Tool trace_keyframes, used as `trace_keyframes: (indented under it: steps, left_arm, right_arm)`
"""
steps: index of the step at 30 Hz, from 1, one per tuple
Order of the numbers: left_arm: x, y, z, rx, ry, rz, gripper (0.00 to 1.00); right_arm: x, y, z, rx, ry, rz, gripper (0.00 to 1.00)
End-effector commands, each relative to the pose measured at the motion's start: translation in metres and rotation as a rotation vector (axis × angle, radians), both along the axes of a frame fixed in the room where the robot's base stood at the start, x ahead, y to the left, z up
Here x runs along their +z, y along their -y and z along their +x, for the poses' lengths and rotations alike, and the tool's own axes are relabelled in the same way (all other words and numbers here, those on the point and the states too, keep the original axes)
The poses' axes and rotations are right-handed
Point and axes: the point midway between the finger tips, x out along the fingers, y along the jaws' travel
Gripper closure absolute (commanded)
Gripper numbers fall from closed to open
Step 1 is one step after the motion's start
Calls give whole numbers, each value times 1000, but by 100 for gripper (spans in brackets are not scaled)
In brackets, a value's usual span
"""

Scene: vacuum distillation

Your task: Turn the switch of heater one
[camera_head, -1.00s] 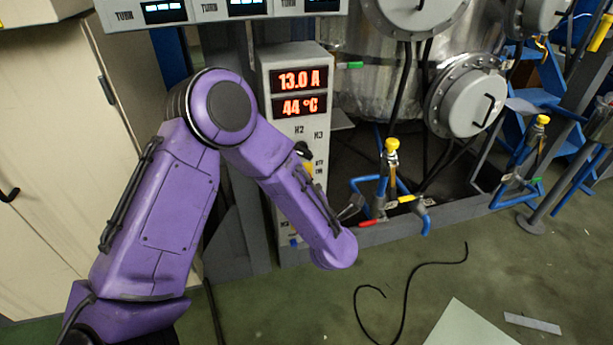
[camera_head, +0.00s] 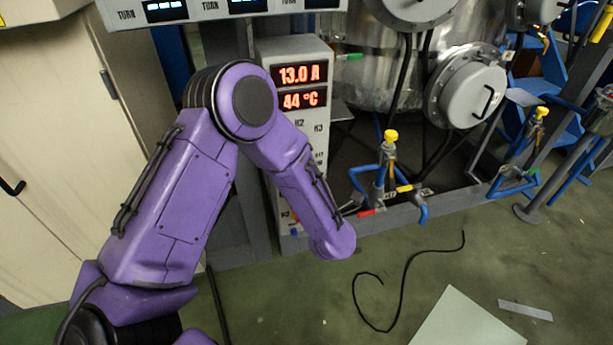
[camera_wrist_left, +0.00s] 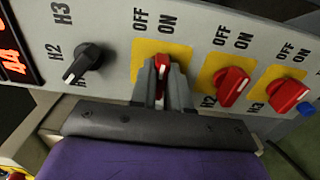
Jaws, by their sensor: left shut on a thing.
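The control panel (camera_head: 291,60) stands left of the steel vessel, with red readouts of 13.0 A and 44 °C. In the left wrist view, a red switch (camera_wrist_left: 161,62) sits on a yellow plate under OFF and ON marks; its own label is hidden. My left gripper (camera_wrist_left: 165,82) is shut on this red switch, one finger at each side. Whether it points to OFF or ON I cannot tell. The neighbouring red switches are the H2 switch (camera_wrist_left: 233,86) and the H3 switch (camera_wrist_left: 288,94). In the head view my arm hides the gripper and switches. My right gripper is out of view.
A black selector knob (camera_wrist_left: 83,63) is left of the held switch. A blue part (camera_wrist_left: 306,109) is at the far right. Beside the panel are pipes with a yellow-capped valve (camera_head: 389,141). A black cable (camera_head: 400,285) lies on the green floor.

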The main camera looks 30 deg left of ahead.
Motion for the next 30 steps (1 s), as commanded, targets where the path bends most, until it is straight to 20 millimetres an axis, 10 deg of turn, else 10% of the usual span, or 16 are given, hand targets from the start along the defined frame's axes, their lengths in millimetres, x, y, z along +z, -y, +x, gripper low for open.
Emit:
trace_keyframes:
  steps: [3,13,30]
  left_arm:
    - [-2,1,-1,-3,-8,0,58]
    - [-1,5,-3,-4,-4,0,58]
    - [-1,81,-69,-3,-6,0,58]
  right_arm:
    - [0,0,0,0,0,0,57]
    - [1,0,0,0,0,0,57]
    - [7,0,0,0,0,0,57]
